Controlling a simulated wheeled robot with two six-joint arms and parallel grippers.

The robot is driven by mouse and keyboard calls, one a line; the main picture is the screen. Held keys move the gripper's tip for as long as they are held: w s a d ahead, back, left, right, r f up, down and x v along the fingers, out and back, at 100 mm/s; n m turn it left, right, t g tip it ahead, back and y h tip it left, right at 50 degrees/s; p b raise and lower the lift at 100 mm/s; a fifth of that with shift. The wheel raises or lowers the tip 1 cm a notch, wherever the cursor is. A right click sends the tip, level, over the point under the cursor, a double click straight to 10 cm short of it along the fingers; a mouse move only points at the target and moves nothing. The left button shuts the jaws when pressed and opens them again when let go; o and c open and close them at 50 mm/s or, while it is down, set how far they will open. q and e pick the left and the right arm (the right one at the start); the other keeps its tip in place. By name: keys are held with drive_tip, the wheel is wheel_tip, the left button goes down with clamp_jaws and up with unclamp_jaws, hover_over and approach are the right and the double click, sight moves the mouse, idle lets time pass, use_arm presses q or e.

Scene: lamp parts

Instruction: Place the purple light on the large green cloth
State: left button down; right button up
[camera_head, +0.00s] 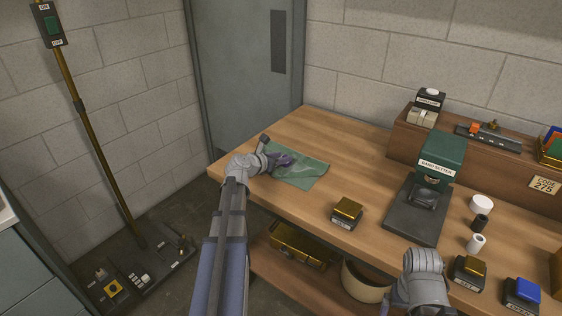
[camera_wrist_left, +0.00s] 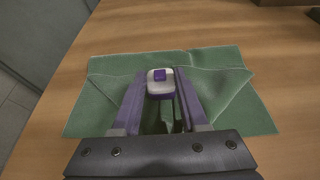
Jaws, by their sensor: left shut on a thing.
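The large green cloth (camera_head: 309,174) lies on the left part of the wooden table, and it fills the middle of the left wrist view (camera_wrist_left: 225,85). Its surface looks creased or folded. The purple light (camera_wrist_left: 160,82), a small white-rimmed block with a purple square on top, is between the fingertips of my left gripper (camera_wrist_left: 160,92). The gripper is shut on it, over the cloth; I cannot tell whether the light touches the cloth. In the head view my left gripper (camera_head: 282,160) hides the light. My right gripper is at the lower right; its fingers are not clearly visible.
A gold-topped block (camera_head: 347,212) stands right of the cloth. A green press-like machine (camera_head: 440,160) stands farther right, with white and black cylinders (camera_head: 481,205) beside it. A wooden shelf (camera_head: 480,150) runs along the wall. The table's left edge is close to the cloth.

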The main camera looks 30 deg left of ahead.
use_arm(q)
drive_tip(key=shift+f, duration=0.1)
drive_tip(key=shift+s+d+f+b, duration=0.15)
drive_tip(key=shift+f+b, duration=0.3)
drive_tip(key=shift+b, duration=0.25)
drive_tip(key=c, duration=0.8)
unclamp_jaws()
drive_tip(key=shift+c, duration=0.2)
drive_tip(key=shift+o, duration=0.8)
drive_tip(key=shift+f, duration=0.25)
drive_tip(key=shift+o, duration=0.7)
drive_tip(key=shift+w+a, duration=0.2)
drive_tip(key=shift+w, duration=0.05)
drive_tip(key=shift+o, duration=0.6)
drive_tip(key=shift+s+r, duration=0.1)
drive_tip(key=shift+r, duration=0.05)
